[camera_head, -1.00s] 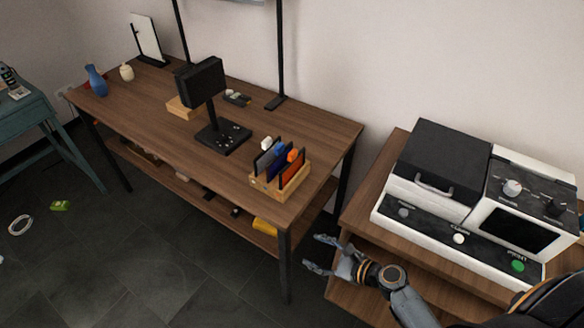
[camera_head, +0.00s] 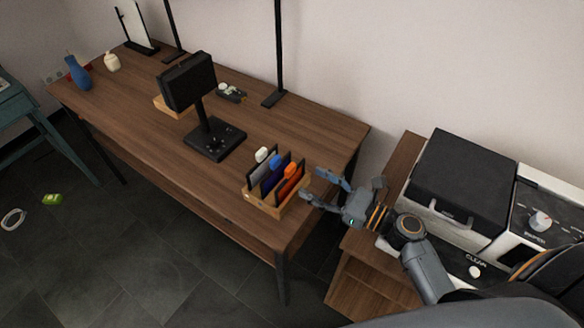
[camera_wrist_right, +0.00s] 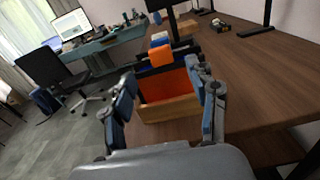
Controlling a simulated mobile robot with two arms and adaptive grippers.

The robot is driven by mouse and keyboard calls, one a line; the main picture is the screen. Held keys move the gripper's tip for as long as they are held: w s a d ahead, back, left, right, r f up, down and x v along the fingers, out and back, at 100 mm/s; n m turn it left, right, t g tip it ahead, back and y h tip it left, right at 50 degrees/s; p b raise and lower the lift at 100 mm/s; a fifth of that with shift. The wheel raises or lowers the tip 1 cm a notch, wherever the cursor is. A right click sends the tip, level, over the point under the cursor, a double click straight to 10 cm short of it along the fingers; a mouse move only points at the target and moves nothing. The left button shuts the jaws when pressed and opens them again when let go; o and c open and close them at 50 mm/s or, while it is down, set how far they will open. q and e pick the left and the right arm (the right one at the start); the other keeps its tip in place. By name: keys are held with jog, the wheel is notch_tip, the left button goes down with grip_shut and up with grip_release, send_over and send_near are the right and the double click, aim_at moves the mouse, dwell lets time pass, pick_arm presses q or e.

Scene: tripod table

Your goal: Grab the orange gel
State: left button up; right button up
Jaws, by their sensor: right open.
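The orange gel (camera_head: 290,175) stands in a small wooden rack (camera_head: 262,206) near the right front corner of the brown table. A blue gel (camera_head: 273,172) and a whitish-grey gel (camera_head: 259,163) stand in the same rack, to its left. My right gripper (camera_head: 312,185) is open and empty, just right of the rack. In the right wrist view the orange gel (camera_wrist_right: 170,84) faces me between the spread fingers of my right gripper (camera_wrist_right: 165,105), a little beyond them. Its orange tab is at the top. My left gripper is not in view.
The brown table (camera_head: 150,140) also holds a black stand (camera_head: 214,140), a blue vase (camera_head: 78,73) and a cream jar (camera_head: 112,62). A black and white machine (camera_head: 462,187) sits on a wooden stand at right.

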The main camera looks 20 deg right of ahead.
aim_at(293, 169)
jog(key=x, duration=0.2)
jog(key=p+x, duration=0.1)
jog(key=x, duration=0.1)
jog(key=r+p+x, duration=0.1)
jog(key=x, duration=0.2)
jog(key=shift+w, duration=0.1)
jog(key=shift+w+a+f, duration=0.1)
jog(key=shift+w+a, duration=0.15)
jog(key=shift+w, duration=0.05)
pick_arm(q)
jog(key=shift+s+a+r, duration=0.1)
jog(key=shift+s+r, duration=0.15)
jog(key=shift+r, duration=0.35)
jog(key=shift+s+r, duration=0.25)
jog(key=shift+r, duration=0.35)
pick_arm(e)
jog(key=shift+c, duration=0.2)
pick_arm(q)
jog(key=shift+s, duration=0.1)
pick_arm(e)
jog(key=c, duration=1.1)
